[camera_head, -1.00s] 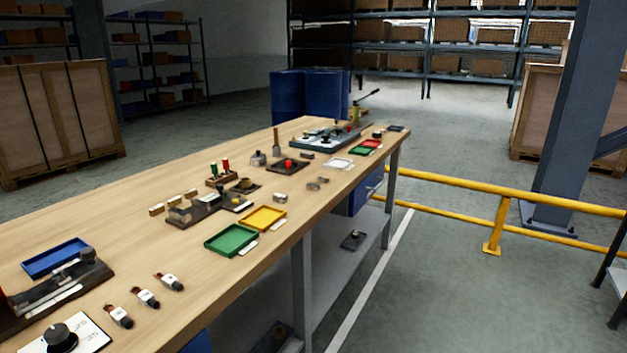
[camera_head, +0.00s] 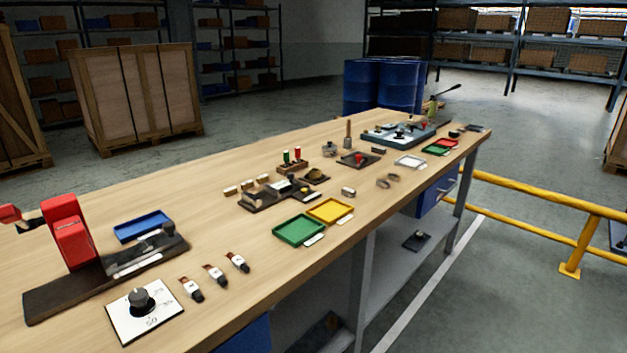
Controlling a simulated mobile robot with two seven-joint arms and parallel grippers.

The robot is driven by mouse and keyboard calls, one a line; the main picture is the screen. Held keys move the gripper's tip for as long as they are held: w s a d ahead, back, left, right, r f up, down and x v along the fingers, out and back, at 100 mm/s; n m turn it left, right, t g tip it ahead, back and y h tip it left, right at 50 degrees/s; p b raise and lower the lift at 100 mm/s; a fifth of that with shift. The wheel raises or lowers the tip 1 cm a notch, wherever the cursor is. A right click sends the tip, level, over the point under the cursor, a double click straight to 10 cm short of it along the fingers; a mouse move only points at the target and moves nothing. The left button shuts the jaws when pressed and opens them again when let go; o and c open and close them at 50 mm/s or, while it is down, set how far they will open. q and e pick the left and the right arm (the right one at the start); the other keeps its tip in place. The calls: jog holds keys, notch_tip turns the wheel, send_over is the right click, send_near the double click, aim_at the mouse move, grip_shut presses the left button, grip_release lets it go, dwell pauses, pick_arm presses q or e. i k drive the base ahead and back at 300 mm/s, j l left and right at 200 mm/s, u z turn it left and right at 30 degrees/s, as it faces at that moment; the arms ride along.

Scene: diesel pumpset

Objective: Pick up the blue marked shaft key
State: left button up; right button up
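No blue mark on a shaft key can be made out at this size. Three small pieces with white tags and dark ends lie in a slanting row near the front edge of the bench: a near one (camera_head: 191,288), a middle one (camera_head: 215,274) and a far one (camera_head: 238,262). I cannot tell whether any of them is a shaft key. A blue tray (camera_head: 142,226) lies behind them to the left and looks empty. Neither of my grippers is in view.
The long wooden bench (camera_head: 250,310) carries a red upright device (camera_head: 68,232) on a dark base, a white dial plate (camera_head: 145,312), a green tray (camera_head: 299,230) and a yellow tray (camera_head: 330,210). A yellow rail (camera_head: 530,191) and open floor are at right.

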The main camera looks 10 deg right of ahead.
aim_at(382, 183)
jog(key=i+l+u, duration=0.2)
jog(key=l+u, duration=0.25)
jog(key=i+l+u, duration=0.1)
jog(key=l+u, duration=0.85)
jog(key=l, duration=0.25)
